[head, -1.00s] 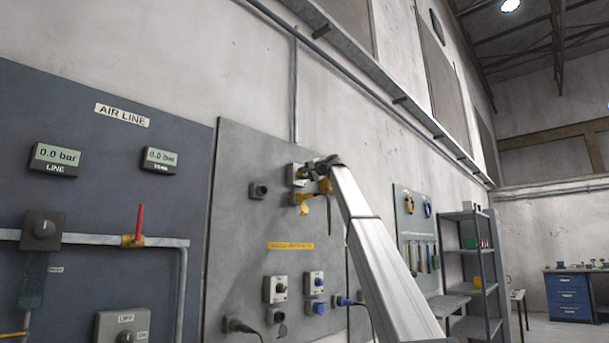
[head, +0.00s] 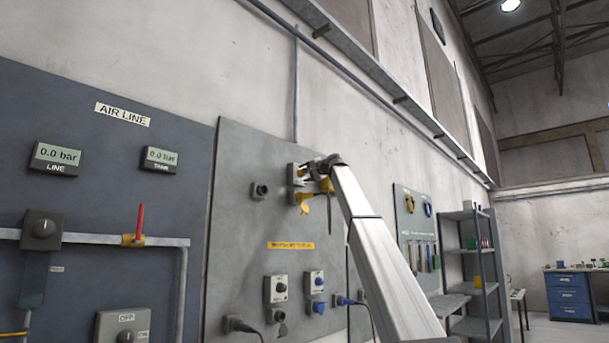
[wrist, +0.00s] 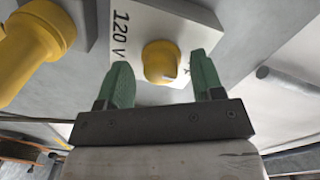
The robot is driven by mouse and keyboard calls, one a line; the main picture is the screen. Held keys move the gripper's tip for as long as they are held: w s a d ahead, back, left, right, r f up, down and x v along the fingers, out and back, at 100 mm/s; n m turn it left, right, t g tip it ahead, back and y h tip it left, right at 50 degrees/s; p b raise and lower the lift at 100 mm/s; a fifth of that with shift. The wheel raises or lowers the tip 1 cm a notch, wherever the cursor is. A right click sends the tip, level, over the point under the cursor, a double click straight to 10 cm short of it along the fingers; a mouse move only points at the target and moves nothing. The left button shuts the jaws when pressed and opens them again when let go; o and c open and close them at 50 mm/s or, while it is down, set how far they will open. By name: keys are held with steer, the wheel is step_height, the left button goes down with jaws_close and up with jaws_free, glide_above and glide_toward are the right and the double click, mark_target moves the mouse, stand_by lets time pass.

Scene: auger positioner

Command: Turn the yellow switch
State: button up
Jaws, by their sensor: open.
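The yellow switch (wrist: 162,62) is a round knob on a white plate marked "120 V" (wrist: 150,20) in the wrist view. My gripper (wrist: 167,80) has its two green fingers open, one on each side of the knob. A gap shows between the knob and each finger in the picture; contact cannot be confirmed. In the head view my gripper (head: 318,172) is at the upper part of the grey panel, and it mostly hides the switch there.
A yellow plug (wrist: 35,40) with a cable sits left of the switch in the wrist view. The AIR LINE panel (head: 90,210) is at the left.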

steer(key=v, duration=1)
